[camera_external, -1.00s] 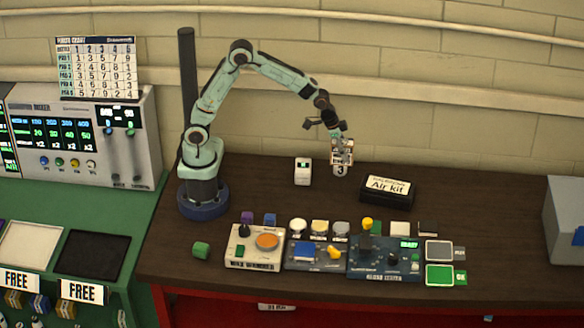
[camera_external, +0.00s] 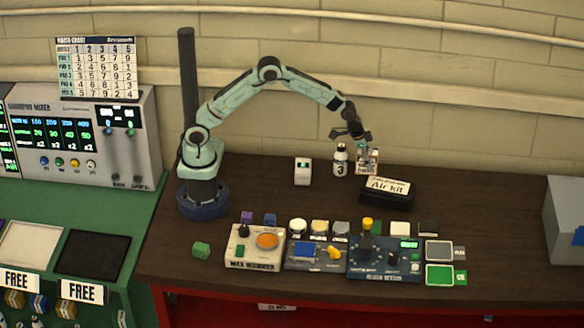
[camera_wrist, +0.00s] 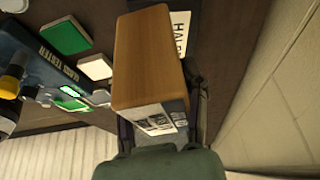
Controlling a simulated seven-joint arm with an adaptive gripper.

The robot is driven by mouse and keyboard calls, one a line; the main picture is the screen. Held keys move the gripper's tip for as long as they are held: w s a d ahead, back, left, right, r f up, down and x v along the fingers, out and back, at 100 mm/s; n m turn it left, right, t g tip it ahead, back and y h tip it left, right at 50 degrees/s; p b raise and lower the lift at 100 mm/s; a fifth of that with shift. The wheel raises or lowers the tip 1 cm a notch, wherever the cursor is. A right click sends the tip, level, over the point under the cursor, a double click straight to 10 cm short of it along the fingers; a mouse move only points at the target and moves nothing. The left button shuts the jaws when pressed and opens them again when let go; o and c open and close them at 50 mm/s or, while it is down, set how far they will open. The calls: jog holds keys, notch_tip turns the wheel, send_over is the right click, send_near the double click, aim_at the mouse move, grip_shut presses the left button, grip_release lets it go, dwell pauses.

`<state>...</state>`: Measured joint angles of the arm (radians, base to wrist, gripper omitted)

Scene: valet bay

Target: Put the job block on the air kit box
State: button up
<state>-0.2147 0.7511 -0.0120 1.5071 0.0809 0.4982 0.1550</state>
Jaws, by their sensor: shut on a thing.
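The job block, wood-brown with a printed paper label, is between the fingers of my gripper (camera_external: 366,151). In the external view the block (camera_external: 367,163) is small, just above the back left part of the air kit box (camera_external: 388,194). Whether it touches the box cannot be told. In the wrist view the block (camera_wrist: 148,62) fills the middle, with my gripper's fingers (camera_wrist: 160,125) on both sides of it. The air kit box is black with a white "Air kit" label on top, lying on the dark bench.
A white bottle marked 3 (camera_external: 340,162) stands just left of the block. A small white device (camera_external: 303,171) is further left. The gloss tester (camera_external: 385,262) and other panels with knobs line the bench front. The bench right of the box is clear.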

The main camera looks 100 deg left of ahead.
aim_at(370, 173)
jog(key=shift+w+a+f, duration=0.1)
jog(key=shift+w+f, duration=0.45)
jog(key=shift+f, duration=0.05)
jog(key=shift+w+f, duration=0.2)
jog(key=shift+f, duration=1.6)
jog(key=o, duration=1.2)
jog(key=shift+f, duration=0.15)
jog(key=v, duration=1.2)
jog(key=shift+s, duration=0.1)
jog(key=s+d+r+g, duration=0.1)
jog(key=s+d+r, duration=0.15)
jog(key=s, duration=0.45)
jog(key=s+d+r+g, duration=0.1)
jog(key=s+d+r, duration=0.1)
jog(key=s+r, duration=0.35)
jog(key=s+d+f+g, duration=0.1)
jog(key=s, duration=1)
jog(key=s+d+f+n+g, duration=0.1)
jog(key=s, duration=1.1)
jog(key=shift+d+g+y, duration=0.3)
jog(key=shift+d+y, duration=0.1)
